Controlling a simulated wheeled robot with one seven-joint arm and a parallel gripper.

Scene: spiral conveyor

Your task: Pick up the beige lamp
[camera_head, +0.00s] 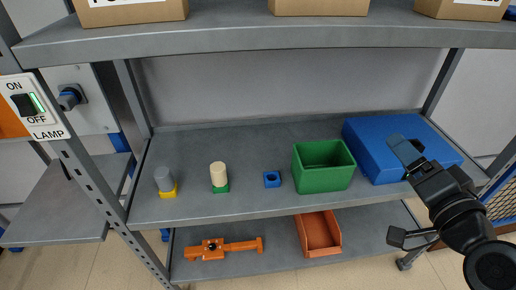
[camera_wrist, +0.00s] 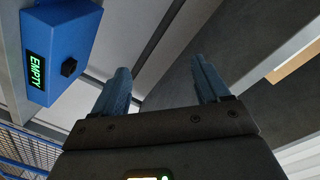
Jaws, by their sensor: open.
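The beige lamp (camera_head: 218,174) is a short beige cylinder standing upright on a green base, left of centre on the middle shelf (camera_head: 250,150). My gripper (camera_head: 402,146) is far to its right, in front of the blue box in the head view. In the wrist view my gripper (camera_wrist: 161,74) shows two blue fingers spread apart with nothing between them. The lamp is not in the wrist view.
A grey lamp (camera_head: 164,180) on a yellow base stands left of the beige one. An upper shelf (camera_head: 250,32) hangs above. A blue unit reading EMPTY (camera_wrist: 62,45) is beside my gripper.

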